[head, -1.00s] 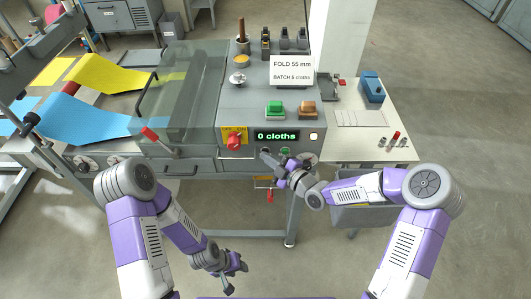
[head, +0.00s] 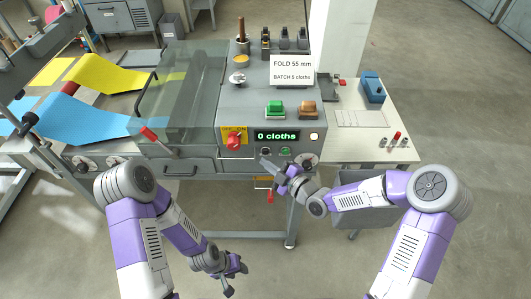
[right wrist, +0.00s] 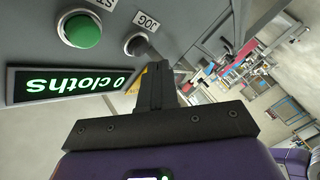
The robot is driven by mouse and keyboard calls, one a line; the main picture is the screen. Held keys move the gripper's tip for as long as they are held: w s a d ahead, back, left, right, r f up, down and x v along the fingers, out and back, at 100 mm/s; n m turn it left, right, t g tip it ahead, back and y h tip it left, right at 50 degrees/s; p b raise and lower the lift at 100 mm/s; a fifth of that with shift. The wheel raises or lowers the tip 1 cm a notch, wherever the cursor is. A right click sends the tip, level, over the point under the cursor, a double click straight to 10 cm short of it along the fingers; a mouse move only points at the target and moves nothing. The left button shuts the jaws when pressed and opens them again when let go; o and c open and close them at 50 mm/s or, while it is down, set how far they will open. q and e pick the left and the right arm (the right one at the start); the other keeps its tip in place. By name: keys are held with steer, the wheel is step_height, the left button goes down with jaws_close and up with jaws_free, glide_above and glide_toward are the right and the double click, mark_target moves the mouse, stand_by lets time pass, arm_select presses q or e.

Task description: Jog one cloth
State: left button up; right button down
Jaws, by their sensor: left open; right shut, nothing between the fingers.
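The black JOG button (right wrist: 136,44) sits on the machine's front panel, beside the green button (right wrist: 82,30). In the head view the JOG button (head: 265,151) is just under the display (head: 276,135), which reads "0 cloths". My right gripper (head: 265,163) is shut and empty, its tips slightly below and in front of the JOG button. In the right wrist view its closed fingers (right wrist: 152,85) show apart from the button. My left gripper (head: 232,270) is open and empty, low in front of the machine. Blue cloth (head: 90,119) and yellow cloth (head: 105,74) lie on the infeed at left.
A red knob on a yellow plate (head: 234,141) is left of the display. Large green (head: 275,108) and orange (head: 308,108) buttons sit on top, before a sign (head: 292,71) reading "FOLD 55 mm, BATCH 5 cloths". A side table (head: 360,145) stands at right.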

steer(key=shift+s+b, duration=0.75)
steer(key=shift+s, duration=1.6)
steer(key=s+d+f+m+g+h, duration=0.2)
steer(key=s+f+m+g+h, duration=0.15)
steer(key=f+m, duration=0.4)
steer(key=s+d+f+m+g+h, duration=0.2)
steer(key=s+f+m, duration=0.2)
steer(key=f, duration=0.7)
steer(key=s+d+f+m+g+h, duration=0.1)
steer(key=s+d+f+m+g, duration=0.1)
steer(key=s+f+m+g, duration=0.1)
steer(key=s+d+f+m+g+h, duration=0.1)
steer(key=s+d+f+m+g, duration=0.1)
steer(key=s+f+m, duration=0.4)
steer(key=s+m+g, duration=0.1)
steer(key=s, duration=0.3)
steer(key=shift+s+d+h, duration=0.25)
steer(key=shift+d+h, duration=0.1)
stand_by(1.4)
